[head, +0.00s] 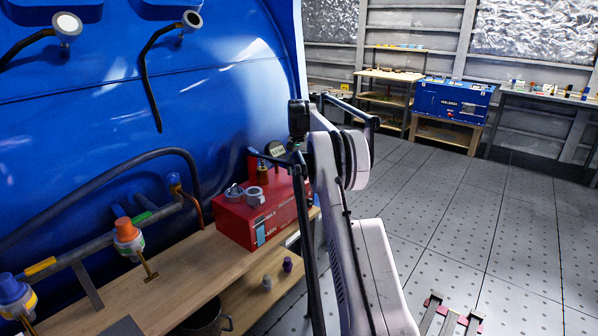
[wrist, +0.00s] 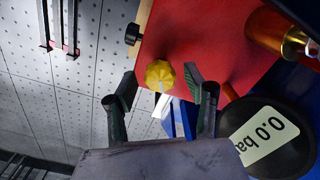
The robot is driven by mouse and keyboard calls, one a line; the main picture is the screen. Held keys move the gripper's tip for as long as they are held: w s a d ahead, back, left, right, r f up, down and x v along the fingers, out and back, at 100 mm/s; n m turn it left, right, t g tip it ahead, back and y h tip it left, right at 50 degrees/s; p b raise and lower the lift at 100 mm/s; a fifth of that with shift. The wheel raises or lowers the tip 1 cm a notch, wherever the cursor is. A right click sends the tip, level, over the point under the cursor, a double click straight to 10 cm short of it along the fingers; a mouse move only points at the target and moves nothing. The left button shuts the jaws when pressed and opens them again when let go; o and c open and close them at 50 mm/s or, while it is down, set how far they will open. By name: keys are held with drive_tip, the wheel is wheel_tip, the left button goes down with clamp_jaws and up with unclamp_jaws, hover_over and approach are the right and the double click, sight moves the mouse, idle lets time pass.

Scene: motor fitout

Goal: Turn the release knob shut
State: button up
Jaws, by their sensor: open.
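The release knob looks to be the yellow lobed knob (wrist: 160,76) on the red box in the wrist view. A pale pointer or stem shows at its lower edge. My gripper (wrist: 161,82) is open, with one dark green finger on each side of the knob. A gap shows between the knob and each finger. I cannot tell how deep the fingers reach around it. In the head view the red box (head: 236,222) stands on the wooden bench, and my arm hides its right side. I cannot make out the knob there.
A round black gauge (wrist: 266,160) reading 0.0 bar is close to the right finger. A brass fitting (wrist: 275,32) and a black side knob (wrist: 132,34) flank the red face. The blue tank (head: 220,90) rises behind the bench (head: 180,270). Open floor (head: 470,220) lies to the right.

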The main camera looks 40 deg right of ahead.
drive_tip(key=c, duration=1.1)
drive_tip(key=m+p, duration=0.1)
drive_tip(key=m, duration=0.3)
drive_tip(key=shift+r+m+p, duration=0.1)
drive_tip(key=shift+m+p, duration=0.2)
drive_tip(key=shift+p, duration=0.05)
drive_tip(key=m+p, duration=0.1)
drive_tip(key=m, duration=0.8)
drive_tip(key=shift+p, duration=0.3)
drive_tip(key=m, duration=0.3)
drive_tip(key=shift+m, duration=0.3)
drive_tip(key=m, duration=0.6)
drive_tip(key=shift+m+p, duration=0.3)
drive_tip(key=shift+p, duration=0.05)
